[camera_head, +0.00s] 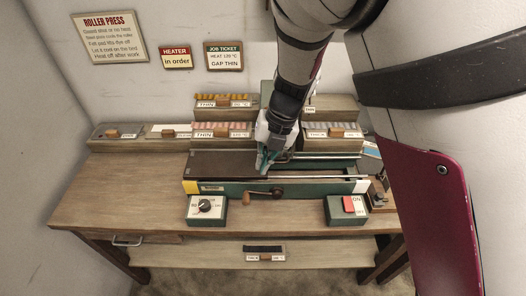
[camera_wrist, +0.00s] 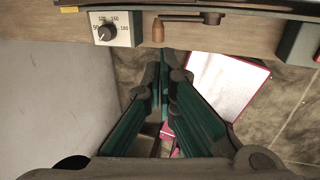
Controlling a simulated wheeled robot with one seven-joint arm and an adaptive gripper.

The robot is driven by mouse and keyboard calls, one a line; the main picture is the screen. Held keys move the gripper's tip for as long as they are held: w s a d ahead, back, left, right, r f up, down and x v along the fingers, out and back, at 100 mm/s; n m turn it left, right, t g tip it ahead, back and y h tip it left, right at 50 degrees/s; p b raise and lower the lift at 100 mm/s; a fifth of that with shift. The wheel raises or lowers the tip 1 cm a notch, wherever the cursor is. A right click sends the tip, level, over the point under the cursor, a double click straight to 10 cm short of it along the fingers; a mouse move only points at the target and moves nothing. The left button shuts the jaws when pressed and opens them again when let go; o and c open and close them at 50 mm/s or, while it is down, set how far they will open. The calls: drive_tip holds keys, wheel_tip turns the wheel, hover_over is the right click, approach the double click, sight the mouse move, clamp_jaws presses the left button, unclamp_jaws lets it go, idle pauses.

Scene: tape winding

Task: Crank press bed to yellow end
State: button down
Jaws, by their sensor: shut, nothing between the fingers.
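The roller press (camera_head: 300,185) stands on the wooden bench, with a yellow left end (camera_head: 190,187) and a white right end (camera_head: 363,186). A crank (camera_head: 262,193) is on its front; its wooden knob (camera_head: 246,199) sits left of the hub. In the wrist view the crank's knob (camera_wrist: 158,32) hangs at the top, with its dark arm running right. My gripper (camera_head: 263,165) is above the press in the head view, shut and empty. In the wrist view its teal fingers (camera_wrist: 164,62) meet just below the knob in the picture. I cannot see contact with the crank.
A dial box (camera_head: 206,208) stands left of the crank, and a red switch box (camera_head: 347,207) right of it. Racks of labelled pieces (camera_head: 222,133) stand behind. The left bench top (camera_head: 120,190) is clear. A labelled block (camera_head: 265,254) lies on the lower shelf.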

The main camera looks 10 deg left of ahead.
sight(248, 198)
drive_tip(key=x, duration=1.3)
drive_tip(key=shift+f, duration=0.45)
drive_tip(key=shift+x, duration=0.85)
drive_tip(key=shift+s+a+f, duration=0.1)
drive_tip(key=shift+f, duration=0.05)
